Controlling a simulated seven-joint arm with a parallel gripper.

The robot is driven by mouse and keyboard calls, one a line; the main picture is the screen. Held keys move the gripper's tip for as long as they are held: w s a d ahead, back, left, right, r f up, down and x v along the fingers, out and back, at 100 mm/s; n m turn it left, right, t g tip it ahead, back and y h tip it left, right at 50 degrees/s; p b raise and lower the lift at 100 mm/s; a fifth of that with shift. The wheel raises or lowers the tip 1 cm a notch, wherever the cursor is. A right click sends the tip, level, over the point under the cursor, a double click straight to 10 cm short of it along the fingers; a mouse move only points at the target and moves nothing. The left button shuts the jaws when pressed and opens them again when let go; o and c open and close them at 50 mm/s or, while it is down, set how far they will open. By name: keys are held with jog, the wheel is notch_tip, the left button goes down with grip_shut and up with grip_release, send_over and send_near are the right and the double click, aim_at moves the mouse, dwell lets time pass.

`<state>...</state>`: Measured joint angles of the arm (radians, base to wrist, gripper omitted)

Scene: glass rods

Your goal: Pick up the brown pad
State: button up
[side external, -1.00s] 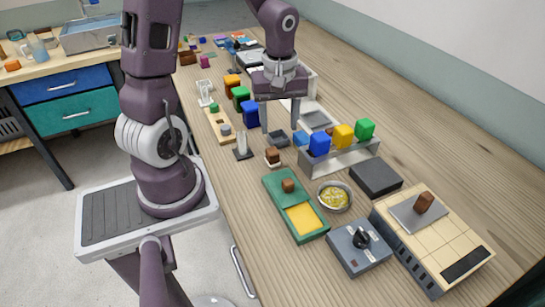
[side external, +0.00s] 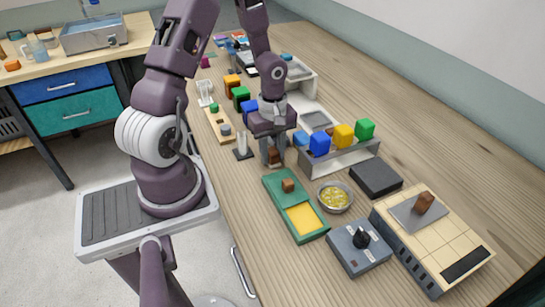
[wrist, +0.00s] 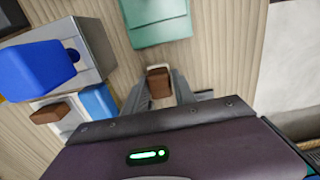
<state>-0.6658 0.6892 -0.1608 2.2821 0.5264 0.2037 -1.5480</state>
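The brown pad (wrist: 159,80) is a small dark brown block, and some white shows around it in the wrist view. It also shows low between my fingers in the side view (side external: 274,155), partly hidden by them. My gripper (side external: 274,161) points down with its fingers on either side of the pad. In the wrist view the fingertips (wrist: 159,88) are close against the pad's sides. I cannot tell whether they press on it or a thin gap is left.
A grey rack with blue, yellow and green blocks (side external: 344,136) stands to the right. A white upright holder (side external: 242,146) is close on the left. A metal bowl (side external: 334,196) sits front right.

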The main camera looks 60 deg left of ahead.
aim_at(273, 150)
grip_shut()
notch_tip(273, 150, up, 10)
jog(key=shift+r, duration=0.1)
jog(key=shift+c, duration=0.3)
grip_release()
grip_shut()
